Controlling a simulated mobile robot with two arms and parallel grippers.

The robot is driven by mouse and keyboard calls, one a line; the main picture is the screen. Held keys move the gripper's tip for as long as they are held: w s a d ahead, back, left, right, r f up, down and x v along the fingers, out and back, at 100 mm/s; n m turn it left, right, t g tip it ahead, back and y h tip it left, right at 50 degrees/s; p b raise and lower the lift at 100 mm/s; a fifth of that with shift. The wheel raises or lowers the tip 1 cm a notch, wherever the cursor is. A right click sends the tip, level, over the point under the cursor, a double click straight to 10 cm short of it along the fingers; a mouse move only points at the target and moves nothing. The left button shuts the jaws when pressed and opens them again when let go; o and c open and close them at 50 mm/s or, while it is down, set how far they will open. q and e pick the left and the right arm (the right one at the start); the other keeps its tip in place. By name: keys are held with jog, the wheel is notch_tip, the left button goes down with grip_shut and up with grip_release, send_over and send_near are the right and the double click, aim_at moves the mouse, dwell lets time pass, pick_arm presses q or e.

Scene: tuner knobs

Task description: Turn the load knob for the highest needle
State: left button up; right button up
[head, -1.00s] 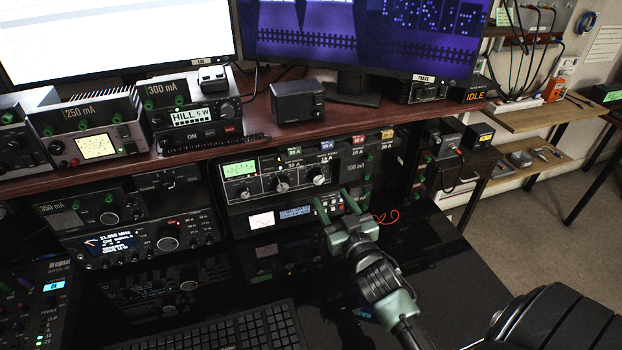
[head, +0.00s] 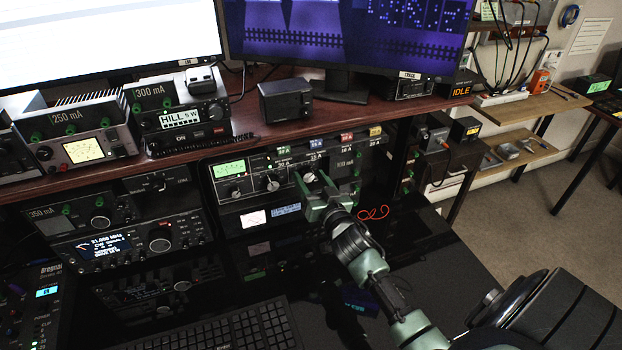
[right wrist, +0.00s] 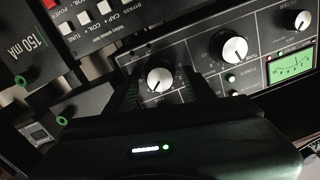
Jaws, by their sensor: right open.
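The tuner (head: 252,200) is a dark unit under the wooden shelf, with a lit green meter (head: 229,168) at its left and a row of three knobs. Its right-hand knob (head: 309,177) has my right gripper (head: 311,181) at it, one finger on each side. The middle knob (right wrist: 235,50) and third knob (right wrist: 300,20) are clear. The meter needle is too small to read surely. My left gripper is out of view.
The shelf (head: 215,165) overhangs the tuner and carries several radios and a small black box (head: 291,100). A keyboard (head: 230,328) lies on the glossy black desk (head: 440,270). A red cable (head: 373,212) lies right of the gripper.

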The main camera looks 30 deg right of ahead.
jog(key=shift+c, duration=0.3)
grip_shut()
jog(key=shift+n, duration=0.4)
jog(key=n+p, duration=0.1)
jog(key=n, duration=0.1)
jog(key=shift+r+n, duration=0.1)
jog(key=shift+n, duration=0.3)
jog(key=n, duration=0.4)
jog(key=shift+a+p, duration=0.1)
jog(key=shift+p, duration=0.25)
jog(key=n, duration=0.4)
jog(key=shift+a+n, duration=0.1)
jog(key=shift+n, duration=0.3)
jog(key=shift+n+g+h, duration=0.3)
jog(key=shift+n, duration=2.2)
